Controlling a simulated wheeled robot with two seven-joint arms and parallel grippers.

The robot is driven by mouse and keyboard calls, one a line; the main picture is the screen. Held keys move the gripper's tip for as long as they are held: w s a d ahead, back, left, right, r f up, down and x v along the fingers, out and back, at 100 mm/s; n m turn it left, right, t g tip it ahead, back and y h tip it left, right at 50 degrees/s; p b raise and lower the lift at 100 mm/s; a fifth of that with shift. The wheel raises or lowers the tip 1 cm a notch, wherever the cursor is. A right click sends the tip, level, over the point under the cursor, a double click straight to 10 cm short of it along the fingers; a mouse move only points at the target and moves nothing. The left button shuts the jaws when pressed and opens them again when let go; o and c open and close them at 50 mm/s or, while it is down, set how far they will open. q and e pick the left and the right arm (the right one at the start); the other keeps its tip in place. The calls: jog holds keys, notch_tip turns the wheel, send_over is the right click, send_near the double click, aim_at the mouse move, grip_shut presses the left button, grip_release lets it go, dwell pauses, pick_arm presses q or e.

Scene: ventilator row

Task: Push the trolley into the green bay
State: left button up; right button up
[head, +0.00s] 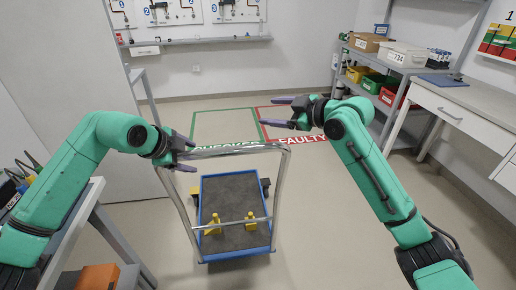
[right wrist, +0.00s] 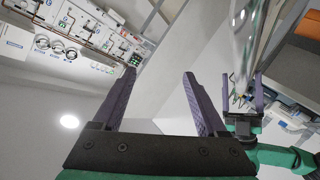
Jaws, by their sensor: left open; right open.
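The trolley has a blue-rimmed deck (head: 203,247) with a dark grey mat and a tall chrome push handle (head: 286,190) on the near side. It stands on the floor in front of the green bay (head: 194,122), whose front lettering is partly hidden behind the handle bar. My left gripper (head: 189,156) is open at the handle's top left corner; I cannot tell if the bar lies between its fingers. My right gripper (head: 283,113) is open and empty, above and beyond the handle's right corner. Its open fingers also show in the right wrist view (right wrist: 160,90).
A red bay (head: 297,140) marked FAULTY adjoins the green one on the right. A shelf with bins (head: 388,95) and a white desk (head: 460,112) stand right. A grey-framed bench (head: 75,225) is at left. The green bay's floor looks clear.

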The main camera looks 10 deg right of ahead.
aim_at(260, 147)
jog(key=s+n, duration=0.1)
jog(key=s+a+r+n+g, duration=0.1)
jog(key=s, duration=0.1)
jog(key=s+a+n+g+h, duration=0.1)
jog(key=shift+s+a+r, duration=0.1)
jog(key=shift+s+r, duration=0.05)
jog(key=shift+s, duration=0.1)
pick_arm(q)
jog(key=shift+s, duration=0.1)
pick_arm(e)
jog(key=s+d+f+n+g+h, duration=0.1)
jog(key=s+n+g+h, duration=0.25)
jog(key=s, duration=0.25)
jog(key=shift+m+t, duration=0.45)
jog(key=x, duration=1.2)
jog(key=shift+w+d+f, duration=0.1)
jog(key=shift+d+f, duration=0.05)
jog(key=shift+f, duration=0.15)
pick_arm(q)
grip_shut()
pick_arm(e)
grip_shut()
